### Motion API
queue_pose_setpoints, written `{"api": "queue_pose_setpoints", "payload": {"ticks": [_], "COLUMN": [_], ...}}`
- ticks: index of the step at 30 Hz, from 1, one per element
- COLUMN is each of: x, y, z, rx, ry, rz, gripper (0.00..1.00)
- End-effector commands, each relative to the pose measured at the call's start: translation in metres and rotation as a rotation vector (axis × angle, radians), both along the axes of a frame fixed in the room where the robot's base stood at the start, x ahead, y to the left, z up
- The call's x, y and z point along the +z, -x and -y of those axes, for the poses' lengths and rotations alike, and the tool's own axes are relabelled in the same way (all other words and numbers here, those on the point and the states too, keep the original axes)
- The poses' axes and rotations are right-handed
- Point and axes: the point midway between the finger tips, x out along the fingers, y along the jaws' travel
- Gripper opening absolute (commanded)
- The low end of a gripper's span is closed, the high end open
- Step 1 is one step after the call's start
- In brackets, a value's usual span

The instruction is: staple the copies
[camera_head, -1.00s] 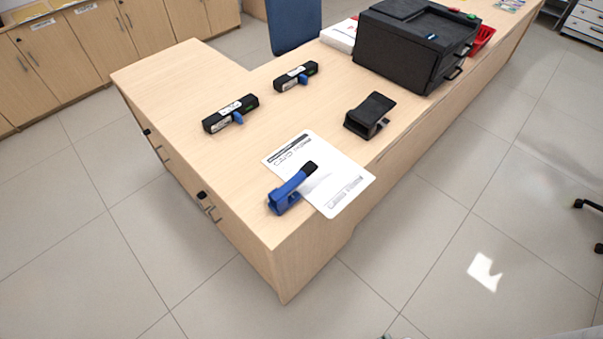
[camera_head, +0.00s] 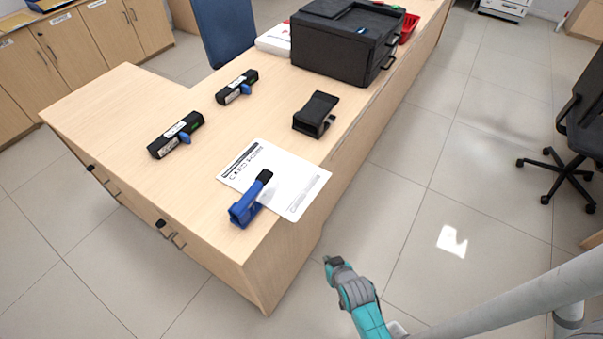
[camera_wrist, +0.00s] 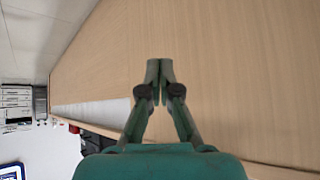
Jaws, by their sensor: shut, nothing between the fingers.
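The copies (camera_head: 290,182) lie as white printed sheets near the front edge of the wooden counter (camera_head: 215,240). A blue stapler (camera_head: 245,207) with a black-tipped arm stands at the lower left of the sheets and overlaps them in the picture; I cannot tell whether paper is between its jaws. My gripper (camera_head: 330,262) is shut and empty, to the right of the counter's near corner and apart from the stapler and the sheets. In the wrist view my gripper (camera_wrist: 159,64) has its fingertips together in front of the counter's wooden side.
A black device (camera_head: 316,114) stands behind the sheets. Two black devices with blue parts (camera_head: 176,135) (camera_head: 237,87) lie further left. A black printer (camera_head: 345,40) and a red tray (camera_head: 408,28) are at the back. An office chair (camera_head: 580,125) stands right; the floor between is clear.

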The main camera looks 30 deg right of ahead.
Motion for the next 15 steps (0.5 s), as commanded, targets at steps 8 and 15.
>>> {"api": "queue_pose_setpoints", "payload": {"ticks": [8, 15], "x": [-0.012, 0.007], "y": [-0.086, -0.146], "z": [0.069, 0.137], "rx": [-0.097, -0.179], "ry": [-0.061, -0.123], "rz": [-0.140, -0.264], "gripper": [0.00, 0.00]}}
